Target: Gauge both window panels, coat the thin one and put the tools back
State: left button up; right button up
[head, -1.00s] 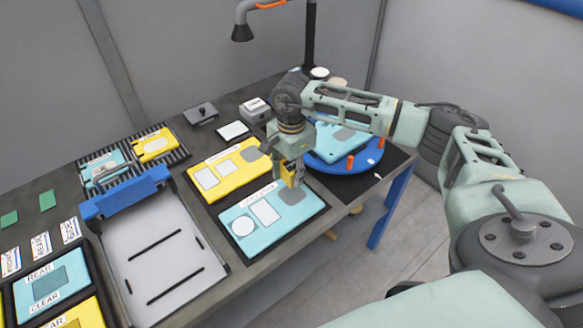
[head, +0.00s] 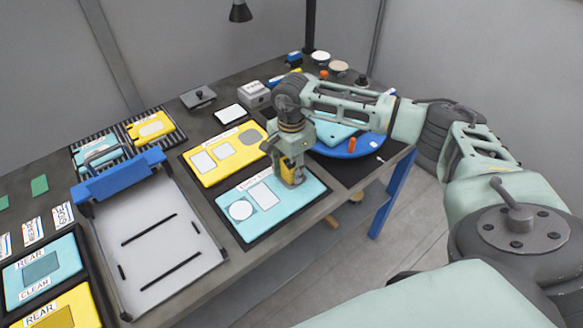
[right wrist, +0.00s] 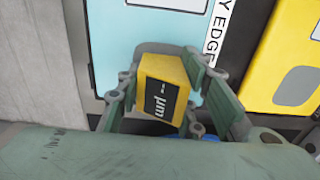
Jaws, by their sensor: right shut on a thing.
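A yellow panel (head: 213,178) lies just behind; both have white shapes, and the cyan one's label partly reads "Y EDGE" in the wrist view. Another cyan panel (head: 333,133) lies on a blue turntable (head: 366,146). My left gripper is not in view.
A grey tray-like frame with a blue bar (head: 120,183) stands left of the panels. Cyan and yellow pieces sit in a dark ribbed rack (head: 172,121). REAR-labelled panels (head: 58,262) lie at front left. A small grey box (head: 254,94) and lamp (head: 240,12) are behind.

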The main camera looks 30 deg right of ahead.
jog(key=shift+b, duration=0.4)
dwell(1.0)
jog(key=shift+f, duration=0.2)
dwell(0.3)
jog(key=o, duration=1.4)
jog(key=shift+r+p, duration=1.5)
jog(key=shift+r, duration=1.6)
